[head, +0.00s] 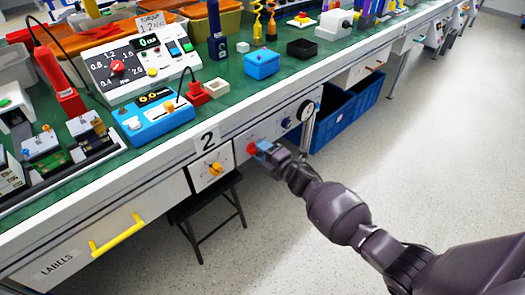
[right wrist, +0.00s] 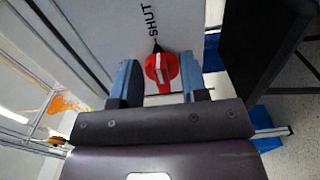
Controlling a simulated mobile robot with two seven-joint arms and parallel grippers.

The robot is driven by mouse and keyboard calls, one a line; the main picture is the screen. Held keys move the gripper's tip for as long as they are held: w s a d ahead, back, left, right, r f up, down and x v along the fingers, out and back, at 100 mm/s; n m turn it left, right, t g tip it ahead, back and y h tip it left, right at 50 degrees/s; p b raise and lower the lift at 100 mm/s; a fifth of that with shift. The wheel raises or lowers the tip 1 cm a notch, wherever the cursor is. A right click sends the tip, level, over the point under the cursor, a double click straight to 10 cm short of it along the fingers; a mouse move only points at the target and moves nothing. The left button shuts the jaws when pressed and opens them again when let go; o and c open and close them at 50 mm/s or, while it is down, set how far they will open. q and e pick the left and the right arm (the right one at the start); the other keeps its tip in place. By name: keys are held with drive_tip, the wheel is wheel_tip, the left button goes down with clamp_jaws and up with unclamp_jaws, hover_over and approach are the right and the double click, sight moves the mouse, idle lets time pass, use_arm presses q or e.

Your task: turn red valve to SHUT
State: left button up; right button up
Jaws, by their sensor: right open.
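My right gripper (right wrist: 160,84) is open, with one blue-grey finger on each side of the knob; contact cannot be told. My left gripper is not in view.
A yellow knob (head: 215,169) on a white plate is left of the valve, under the "2" sign (head: 207,139). A round gauge (head: 306,111) and blue bins (head: 335,123) are to the right. A dark stool (head: 207,207) stands below. The floor at right is clear.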

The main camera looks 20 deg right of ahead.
use_arm(q)
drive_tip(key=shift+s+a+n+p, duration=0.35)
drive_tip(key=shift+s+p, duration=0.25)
drive_tip(key=shift+p, duration=0.6)
use_arm(e)
drive_tip(key=v, duration=1)
drive_tip(key=shift+s, duration=0.4)
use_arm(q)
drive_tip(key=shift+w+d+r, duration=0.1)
use_arm(e)
drive_tip(key=shift+d, duration=0.1)
